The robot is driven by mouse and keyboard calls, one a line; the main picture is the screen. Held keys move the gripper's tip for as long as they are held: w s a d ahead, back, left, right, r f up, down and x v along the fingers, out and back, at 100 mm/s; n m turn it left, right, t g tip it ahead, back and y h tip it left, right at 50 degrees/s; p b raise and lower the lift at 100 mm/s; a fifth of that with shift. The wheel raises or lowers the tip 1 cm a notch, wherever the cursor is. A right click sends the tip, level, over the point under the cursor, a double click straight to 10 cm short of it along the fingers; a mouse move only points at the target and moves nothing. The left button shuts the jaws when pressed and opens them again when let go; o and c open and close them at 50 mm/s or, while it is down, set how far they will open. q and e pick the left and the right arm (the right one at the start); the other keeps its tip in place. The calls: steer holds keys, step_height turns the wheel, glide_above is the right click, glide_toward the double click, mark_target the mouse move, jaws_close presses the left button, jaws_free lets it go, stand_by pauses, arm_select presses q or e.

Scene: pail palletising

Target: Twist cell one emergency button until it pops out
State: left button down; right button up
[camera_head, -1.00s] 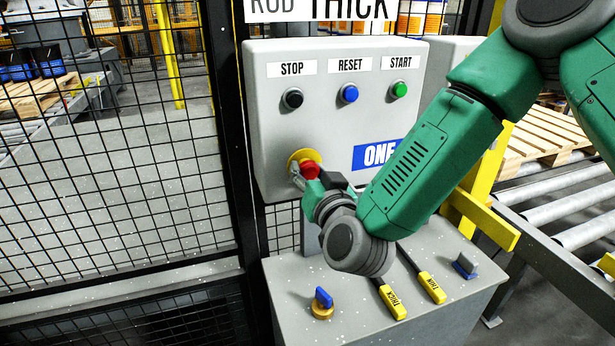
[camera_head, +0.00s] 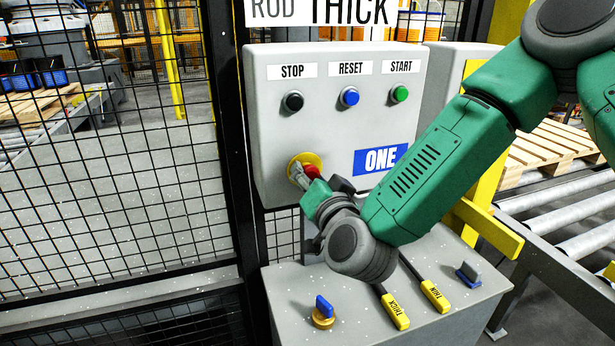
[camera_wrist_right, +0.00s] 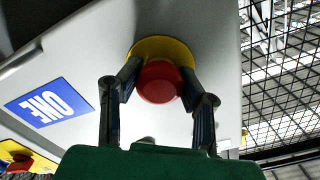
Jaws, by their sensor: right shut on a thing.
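The cell one emergency button is a red knob (camera_head: 312,172) on a yellow round base (camera_head: 302,160), low on the grey control box (camera_head: 335,130) marked ONE. In the right wrist view the red button (camera_wrist_right: 158,82) sits between the two fingers, in front of its yellow backing (camera_wrist_right: 165,50). My right gripper (camera_head: 304,176) is at the button, its fingers closed in on both sides of the red knob. In the head view the gripper and wrist partly cover the button. My left gripper is not in view.
Above the button are a black STOP (camera_head: 293,101), a blue RESET (camera_head: 349,96) and a green START (camera_head: 400,93) button. Below, a grey ledge (camera_head: 370,325) holds a blue-handled switch (camera_head: 323,310) and yellow-tagged THICK and THIN tools (camera_head: 396,312). Mesh fencing (camera_head: 120,200) stands left.

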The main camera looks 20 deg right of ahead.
steer(key=o, duration=1.2)
steer(key=shift+d, duration=0.1)
steer(key=shift+o, duration=0.2)
steer(key=shift+s, duration=0.3)
steer(key=s, duration=0.6)
steer(key=shift+s+f, duration=0.15)
steer(key=shift+s, duration=0.2)
steer(key=shift+d, duration=0.1)
